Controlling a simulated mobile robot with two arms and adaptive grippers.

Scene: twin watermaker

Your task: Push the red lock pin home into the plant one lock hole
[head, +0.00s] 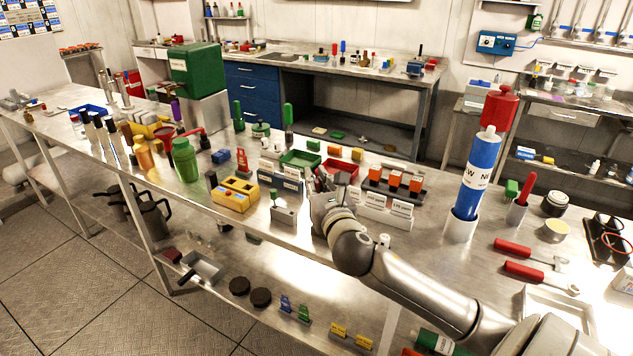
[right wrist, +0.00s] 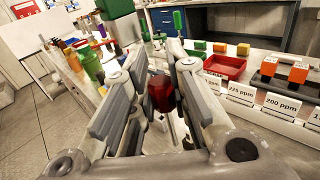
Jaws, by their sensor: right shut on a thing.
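My right gripper (head: 322,183) reaches over the steel bench in the head view. In the right wrist view its fingers (right wrist: 160,88) are shut on a dark red piece, which looks like the red lock pin (right wrist: 161,92). The pin's lower end is hard to make out, and I cannot tell whether it touches anything below. In the head view the gripper hides the pin. I cannot pick out the plant one lock hole for certain. A small grey block (head: 284,215) stands on the bench's front edge, left of the gripper. My left gripper is not in view.
A yellow block (head: 233,201) stands to the left. A red tray (right wrist: 226,67) and a green tray (head: 299,159) lie behind the gripper. Orange-capped pieces in a dark rack (head: 374,190) with ppm cards stand close on the right. A blue cylinder (head: 478,172) stands further right.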

